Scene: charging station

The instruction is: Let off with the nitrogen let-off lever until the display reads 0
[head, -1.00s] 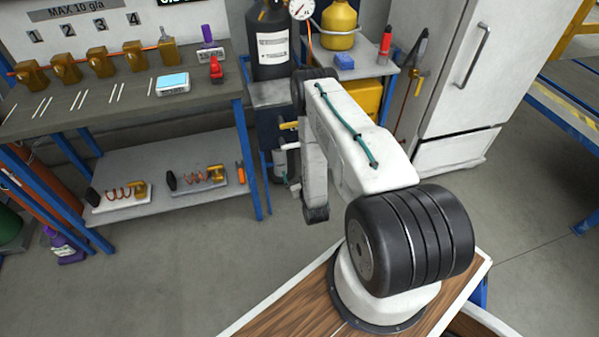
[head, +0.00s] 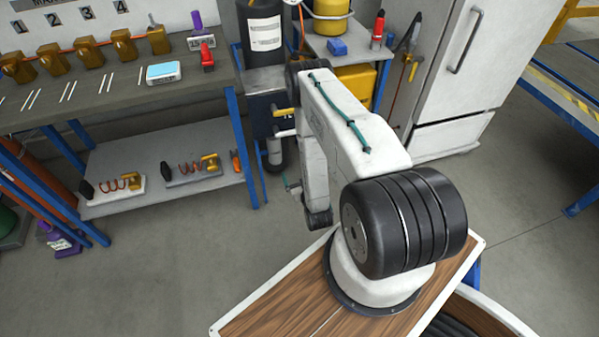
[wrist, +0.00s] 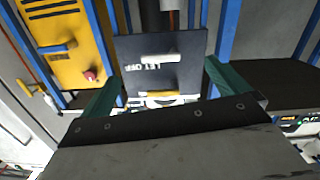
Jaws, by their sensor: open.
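The dark let-off panel (wrist: 135,50) is in the middle of the wrist view, with upside-down "LET OFF" lettering. It bears a white lever (wrist: 160,58) and, nearer my gripper, a yellow lever (wrist: 162,93). I cannot read which lever is for nitrogen. My gripper (wrist: 162,85) is open, its green fingers to either side of the levers and holding nothing. No readable pressure display is in view.
A workbench (head: 110,100) with brass parts and a blue-screened device (head: 163,72) stands at left. A dark cylinder (head: 262,30) stands behind the panel. A yellow cabinet (wrist: 65,45) with a red knob is beside it. A white fridge (head: 455,60) is at right.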

